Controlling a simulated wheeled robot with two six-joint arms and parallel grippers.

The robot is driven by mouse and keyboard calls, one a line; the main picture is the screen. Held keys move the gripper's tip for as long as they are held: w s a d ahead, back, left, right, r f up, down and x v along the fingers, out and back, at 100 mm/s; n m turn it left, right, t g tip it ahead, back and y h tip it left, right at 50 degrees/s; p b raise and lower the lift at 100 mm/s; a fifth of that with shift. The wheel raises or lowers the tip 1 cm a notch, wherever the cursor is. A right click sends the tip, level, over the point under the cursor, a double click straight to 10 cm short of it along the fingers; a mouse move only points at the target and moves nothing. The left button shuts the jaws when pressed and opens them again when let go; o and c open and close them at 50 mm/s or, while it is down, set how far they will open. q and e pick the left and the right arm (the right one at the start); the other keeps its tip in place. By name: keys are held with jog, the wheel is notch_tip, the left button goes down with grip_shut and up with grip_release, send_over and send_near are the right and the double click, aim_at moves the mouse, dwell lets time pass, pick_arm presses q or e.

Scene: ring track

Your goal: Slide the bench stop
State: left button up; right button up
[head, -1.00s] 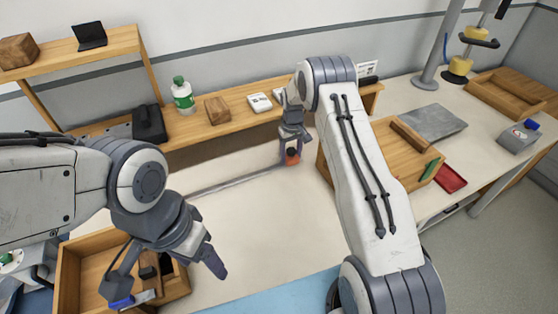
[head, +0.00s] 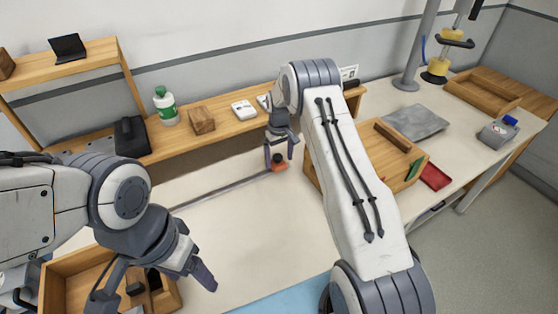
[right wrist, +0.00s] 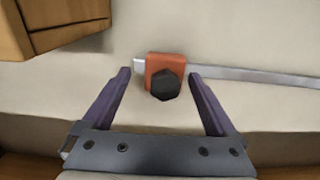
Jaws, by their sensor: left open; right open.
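The bench stop (head: 279,166) is an orange block with a black knob, sitting on a thin metal rail (head: 225,189) on the pale bench. In the right wrist view the stop (right wrist: 158,66) is near the rail's left end. My right gripper (head: 281,154) is open, with its fingers apart on either side of the stop. In the wrist view its fingertips (right wrist: 159,72) flank the block, with gaps visible on both sides. My left gripper (head: 155,282) is open and empty over the wooden tray at lower left, away from the stop.
A wooden tray (head: 48,290) with small dark items is at lower left. A wooden shelf (head: 185,144) behind the rail holds a green-labelled bottle (head: 166,106) and a wood block (head: 201,120). Another wooden tray (head: 400,178) is right of the stop. The bench between is clear.

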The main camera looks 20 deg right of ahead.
notch_tip(320, 180, up, 9)
jog(key=shift+f+b, duration=0.15)
jog(key=shift+b, duration=0.7)
jog(key=shift+r, duration=0.35)
jog(key=shift+a, duration=0.15)
jog(key=s+a+r+n, duration=0.2)
jog(key=s+a+r, duration=0.3)
jog(key=s+a, duration=0.45)
jog(key=s+a+r+n, duration=0.1)
jog(key=s+a+r, duration=0.5)
jog(key=s+a, duration=0.3)
jog(key=s+a+n+y, duration=0.1)
jog(key=s+a+n, duration=0.1)
jog(key=s, duration=1.9)
jog(key=shift+s+a+f+n, duration=0.25)
jog(key=shift+a+n, duration=0.15)
jog(key=shift+n, duration=0.1)
